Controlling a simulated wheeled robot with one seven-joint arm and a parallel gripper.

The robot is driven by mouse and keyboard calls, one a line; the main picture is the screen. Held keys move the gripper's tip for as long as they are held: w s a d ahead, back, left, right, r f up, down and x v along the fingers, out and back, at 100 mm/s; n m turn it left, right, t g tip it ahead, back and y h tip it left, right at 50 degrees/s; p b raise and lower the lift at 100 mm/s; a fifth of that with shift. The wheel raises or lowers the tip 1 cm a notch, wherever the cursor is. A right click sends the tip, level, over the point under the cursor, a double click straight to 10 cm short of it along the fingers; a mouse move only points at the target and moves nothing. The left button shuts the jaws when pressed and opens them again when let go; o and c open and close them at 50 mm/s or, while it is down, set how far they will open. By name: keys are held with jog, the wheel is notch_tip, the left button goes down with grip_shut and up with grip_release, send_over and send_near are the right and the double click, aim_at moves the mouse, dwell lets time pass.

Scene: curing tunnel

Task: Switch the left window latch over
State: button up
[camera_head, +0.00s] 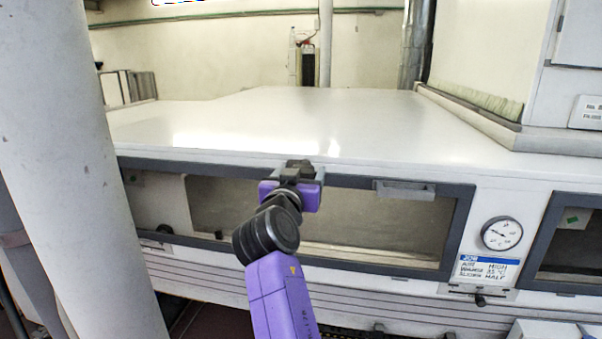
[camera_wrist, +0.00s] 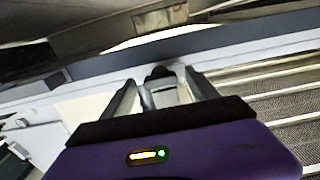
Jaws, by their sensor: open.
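My gripper (camera_head: 299,169) is at the top bar of the left window (camera_head: 240,212), left of the bar's middle in the head view. In the wrist view its two fingers (camera_wrist: 160,77) are apart. Between them shows a small grey fitting with a dark end (camera_wrist: 162,90), which looks like the latch on the window frame. I cannot tell whether the fingers touch it. In the head view the gripper mostly hides this fitting, so its position is unclear there.
A grey handle (camera_head: 405,190) sits on the same top bar, to the right. A gauge (camera_head: 502,233), a label (camera_head: 486,269) and a slider knob (camera_head: 481,299) lie between the left and right windows (camera_head: 575,238). A pale column (camera_head: 75,150) stands close on the left.

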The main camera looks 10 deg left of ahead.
jog(key=c, duration=1.4)
jog(key=shift+o, duration=0.2)
jog(key=n, duration=0.4)
jog(key=shift+n, duration=0.3)
jog(key=n+p, duration=0.1)
jog(key=n, duration=0.3)
jog(key=shift+r+n+p, duration=0.1)
jog(key=shift+n+p, duration=0.2)
jog(key=shift+p, duration=0.1)
jog(key=n+p, duration=0.2)
jog(key=n, duration=0.3)
jog(key=shift+p, duration=0.3)
jog(key=shift+n+p, duration=0.9)
jog(key=shift+n, duration=1)
